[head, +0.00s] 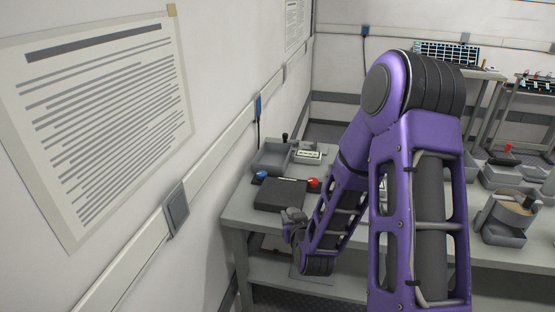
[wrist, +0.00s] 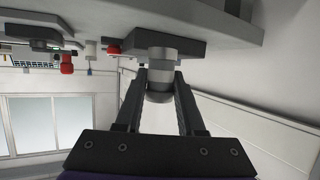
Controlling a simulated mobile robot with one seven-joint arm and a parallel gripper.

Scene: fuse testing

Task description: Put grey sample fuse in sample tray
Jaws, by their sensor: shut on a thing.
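My gripper (wrist: 160,88) is shut on a short grey cylinder, the grey sample fuse (wrist: 160,66), which sits between the two black fingers in the wrist view. In the head view my gripper (head: 293,220) is by the left part of the table, on the near side of a flat black device; the fuse is too small to make out clearly there. A grey open tray (head: 268,158) stands at the table's far left. Another grey tray (head: 502,228) stands to the right of my arm. I cannot tell which is the sample tray.
The black device (head: 280,196) has a blue knob (head: 261,175) and a red knob (head: 313,183) beside it. A small box with a light panel (head: 307,154) adjoins the far left tray. The wall lies close left of the table (head: 238,210). My arm hides the table's middle.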

